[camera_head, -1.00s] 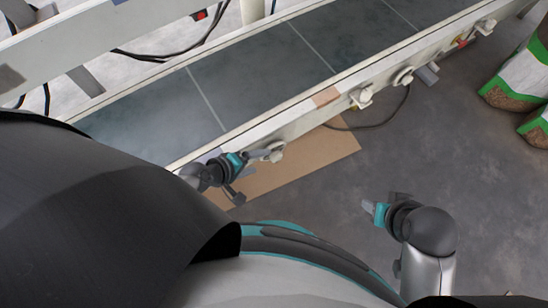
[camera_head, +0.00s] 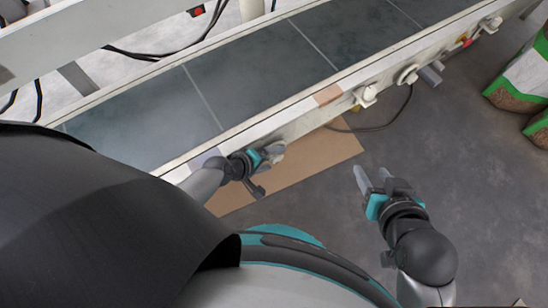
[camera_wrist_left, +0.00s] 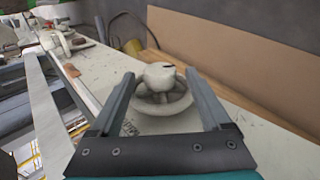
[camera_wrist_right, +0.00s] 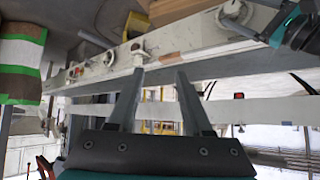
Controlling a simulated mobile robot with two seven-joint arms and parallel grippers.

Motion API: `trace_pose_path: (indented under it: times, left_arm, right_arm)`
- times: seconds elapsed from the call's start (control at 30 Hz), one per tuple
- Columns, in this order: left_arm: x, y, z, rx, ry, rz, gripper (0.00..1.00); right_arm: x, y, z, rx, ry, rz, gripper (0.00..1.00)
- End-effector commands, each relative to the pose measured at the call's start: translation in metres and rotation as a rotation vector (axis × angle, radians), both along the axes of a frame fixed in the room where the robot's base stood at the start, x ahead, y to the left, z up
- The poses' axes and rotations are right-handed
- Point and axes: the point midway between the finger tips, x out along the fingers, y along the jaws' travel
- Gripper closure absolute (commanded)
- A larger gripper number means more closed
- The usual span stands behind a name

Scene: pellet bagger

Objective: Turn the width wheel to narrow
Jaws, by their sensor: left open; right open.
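A cream handwheel (camera_wrist_left: 162,98) with a raised hub stands out from the conveyor's side rail, between the fingers of my left gripper (camera_wrist_left: 159,76) in the left wrist view. The fingers are open, one on each side of the wheel; I cannot tell whether they touch it. Small lettering on the rail beside it is not legible. In the head view my left gripper (camera_head: 268,154) partly covers the wheel (camera_head: 277,147). The wheel also shows in the right wrist view (camera_wrist_right: 235,13). My right gripper (camera_head: 372,178) is open and empty, out in front of the rail.
Farther along the rail are another pale knob (camera_head: 364,95), a third one (camera_head: 408,75) and a red button (camera_head: 466,42). A cardboard sheet (camera_head: 310,160) lies on the floor below. Green-and-white sacks (camera_head: 520,80) stand at the right.

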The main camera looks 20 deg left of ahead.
Motion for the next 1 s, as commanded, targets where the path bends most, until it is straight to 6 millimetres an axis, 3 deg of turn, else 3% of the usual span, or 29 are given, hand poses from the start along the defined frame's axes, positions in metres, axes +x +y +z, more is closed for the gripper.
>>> trace_pose_path:
  times: [0.3,0.7,1.0]
  left_arm:
    - [0.007,-0.005,-0.009,-0.001,0.000,-0.001,0.19]
    - [0.008,-0.005,-0.009,0.000,0.000,0.000,0.20]
    - [0.008,-0.005,-0.009,0.000,0.000,0.000,0.54]
  right_arm:
    - [0.007,0.014,0.001,0.055,-0.105,0.014,0.50]
    - [0.008,0.016,0.003,0.064,-0.122,0.016,0.50]
    - [0.009,0.016,0.003,0.064,-0.121,0.016,0.50]
